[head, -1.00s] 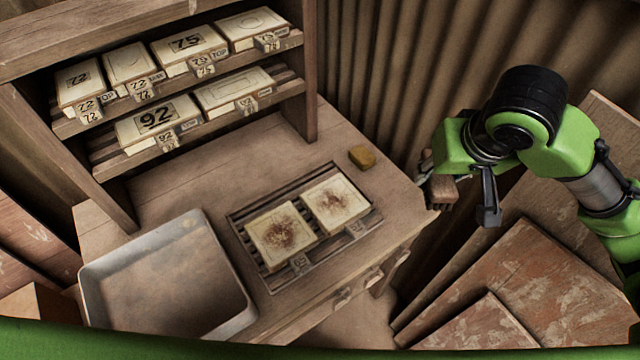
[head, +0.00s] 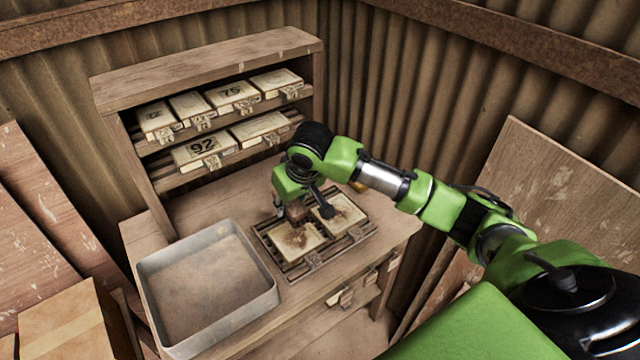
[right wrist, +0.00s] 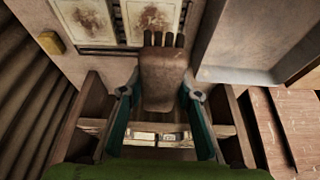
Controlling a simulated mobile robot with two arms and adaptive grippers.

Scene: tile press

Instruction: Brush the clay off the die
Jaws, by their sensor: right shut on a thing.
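Two pale square dies with brown clay smears lie side by side in a slatted rack (head: 285,268): the left die (head: 290,246) and the right die (head: 349,210). My right gripper (head: 294,212) is over the far side of the left die. In the right wrist view it is shut on a brown wooden brush (right wrist: 165,78) with dark bristles. The bristles lie over the near edge of one die (right wrist: 150,18); the other die (right wrist: 85,18) is beside it. I cannot tell whether the bristles touch. My left gripper is out of view.
A grey metal tray (head: 265,304) stands left of the rack. A shelf (head: 218,62) with numbered plates stands at the back. A yellow block (right wrist: 50,42) lies on the bench beside the dies. Boards lean against the walls on both sides.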

